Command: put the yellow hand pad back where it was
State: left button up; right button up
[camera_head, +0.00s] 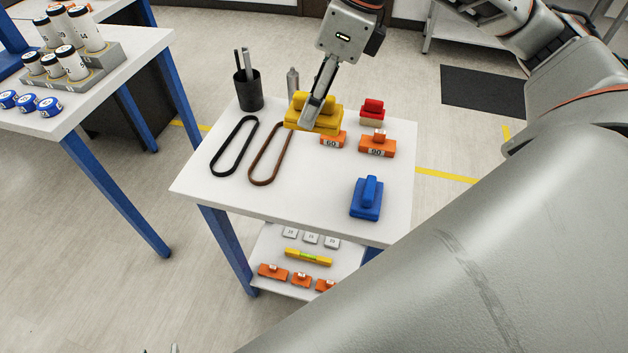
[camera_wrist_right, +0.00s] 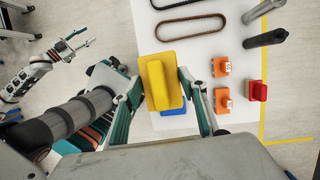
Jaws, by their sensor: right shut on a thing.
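The yellow hand pad (camera_head: 330,117) is between the fingers of my right gripper (camera_head: 306,120) in the head view. In the right wrist view the yellow pad (camera_wrist_right: 156,90) sits lengthwise between the two fingers of that gripper (camera_wrist_right: 161,80), which is shut on it. The pad appears raised above the white table (camera_head: 222,186), and it partly covers the blue hand pad (camera_wrist_right: 173,112) in the wrist view. My left gripper (camera_wrist_right: 76,41) is off to the left in the wrist view, empty, with its fingers apart.
The blue pad (camera_head: 366,199) lies near the table's front right. Orange blocks (camera_head: 377,146) and a red-topped block (camera_head: 372,110) stand at the right. A black belt (camera_head: 234,146), a brown belt (camera_head: 268,155) and a black cup (camera_head: 248,92) are at the left. The front-left tabletop is clear.

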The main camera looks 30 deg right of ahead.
notch_tip(320, 180, down, 20)
jog(key=shift+r+b, duration=0.1)
jog(key=shift+b, duration=0.5)
jog(key=shift+f, duration=0.2)
jog(key=o, duration=1.5)
jog(key=shift+c, duration=0.2)
jog(key=shift+r, duration=0.1)
